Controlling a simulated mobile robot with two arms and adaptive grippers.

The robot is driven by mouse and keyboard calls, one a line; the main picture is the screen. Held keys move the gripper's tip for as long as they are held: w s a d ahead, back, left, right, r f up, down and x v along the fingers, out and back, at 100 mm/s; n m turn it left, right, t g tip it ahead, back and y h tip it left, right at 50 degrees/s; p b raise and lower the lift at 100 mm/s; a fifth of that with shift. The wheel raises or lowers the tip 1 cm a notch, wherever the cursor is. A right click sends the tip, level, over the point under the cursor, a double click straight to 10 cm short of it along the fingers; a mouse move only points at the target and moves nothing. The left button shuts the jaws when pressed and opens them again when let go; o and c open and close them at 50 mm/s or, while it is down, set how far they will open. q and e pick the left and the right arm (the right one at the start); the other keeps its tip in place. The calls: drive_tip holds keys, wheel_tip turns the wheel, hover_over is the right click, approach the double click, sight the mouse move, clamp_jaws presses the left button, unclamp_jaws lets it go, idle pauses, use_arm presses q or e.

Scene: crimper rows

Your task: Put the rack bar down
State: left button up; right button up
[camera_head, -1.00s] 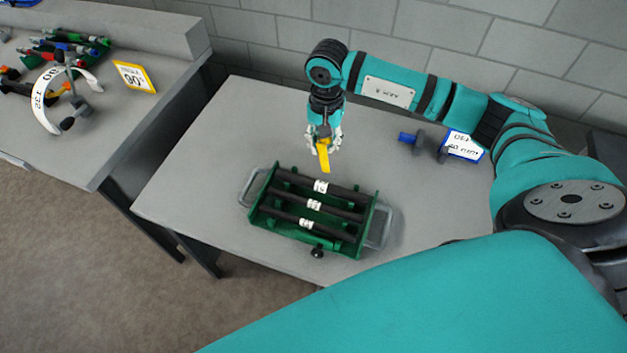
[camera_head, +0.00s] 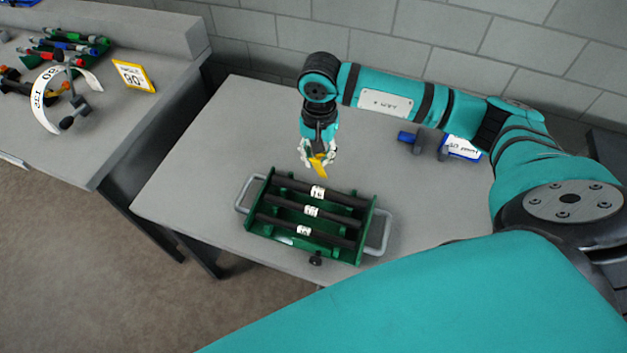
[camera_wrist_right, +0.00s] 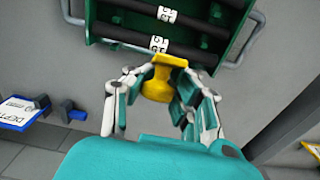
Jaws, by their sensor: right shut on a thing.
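My right gripper (camera_head: 318,160) is shut on a yellow piece (camera_head: 319,170), which I take to be the rack bar. In the right wrist view the yellow piece (camera_wrist_right: 158,86) has a thick rounded body and a flat wider end, between the fingers (camera_wrist_right: 164,95). The gripper is just behind the back edge of a green rack (camera_head: 270,232) holding black bars (camera_head: 340,193) with white labels. The rack also shows in the wrist view (camera_wrist_right: 100,30), close to the yellow piece's flat end. Whether they touch, I cannot tell. My left gripper is not in view.
The rack stands on a grey table (camera_head: 190,180) with metal handles at both ends. A blue-edged card (camera_head: 463,148) and a blue-and-dark fitting (camera_head: 408,137) lie to the right. A second bench at left holds tools and a yellow-framed sign (camera_head: 134,76). Table left of the rack is clear.

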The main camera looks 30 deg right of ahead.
sight(303, 230)
drive_tip(key=shift+s+a+f+b, duration=0.65)
drive_tip(key=shift+s+a+f, duration=0.25)
drive_tip(key=shift+a, duration=0.1)
drive_tip(key=shift+s+a+f+b, duration=0.65)
drive_tip(key=shift+s+a+f, duration=0.2)
drive_tip(key=shift+a, duration=0.15)
drive_tip(key=shift+s+a+f+b, duration=0.35)
drive_tip(key=shift+s+a, duration=0.1)
drive_tip(key=shift+a, duration=0.1)
drive_tip(key=shift+s+a+f+b, duration=0.3)
drive_tip(key=shift+s+a+b, duration=0.1)
drive_tip(key=shift+a, duration=0.15)
clamp_jaws()
drive_tip(key=f+b, duration=0.2)
drive_tip(key=s+a+f+b, duration=0.1)
drive_tip(key=f+b, duration=0.1)
drive_tip(key=s+a+f+b, duration=0.1)
drive_tip(key=f+b, duration=0.2)
drive_tip(key=shift+a, duration=0.1)
drive_tip(key=shift+s+a+f, duration=0.1)
drive_tip(key=shift+s+f, duration=0.15)
drive_tip(key=shift+f, duration=0.05)
